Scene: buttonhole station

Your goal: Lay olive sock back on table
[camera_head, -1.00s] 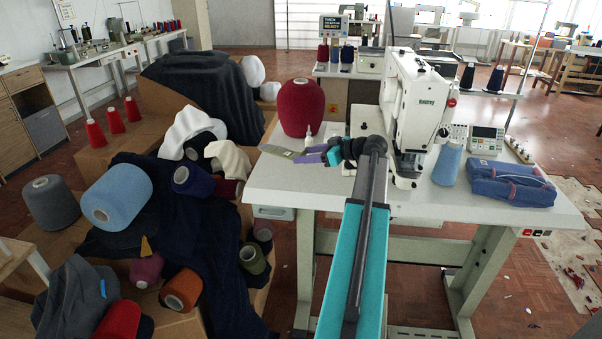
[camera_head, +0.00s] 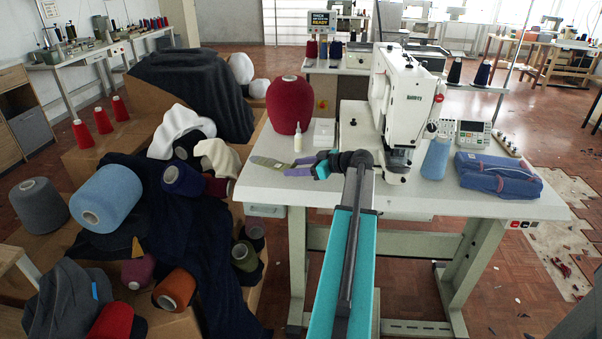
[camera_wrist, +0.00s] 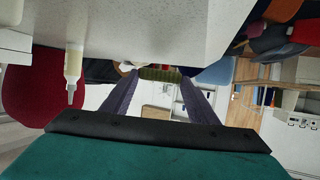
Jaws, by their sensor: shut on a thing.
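My gripper (camera_head: 288,167) has purple fingers and reaches over the left part of the white sewing table (camera_head: 410,195). It is shut on the olive sock (camera_head: 267,162), a flat grey-green piece that sticks out to the left of the fingertips. In the wrist view, the fingertips (camera_wrist: 159,76) pinch the ribbed green sock (camera_wrist: 158,73), seen edge-on. The sock is low over the tabletop near its left edge. I cannot tell whether it touches the surface. My wrist hides part of the tabletop behind it.
A dark red yarn cone (camera_head: 290,105), a small bottle (camera_head: 298,142) and a white box (camera_head: 324,132) stand behind my gripper. The sewing machine (camera_head: 405,100) is to the right, with a blue cone (camera_head: 436,158) and folded blue cloth (camera_head: 498,175). Heaped yarn and fabric lie left of the table.

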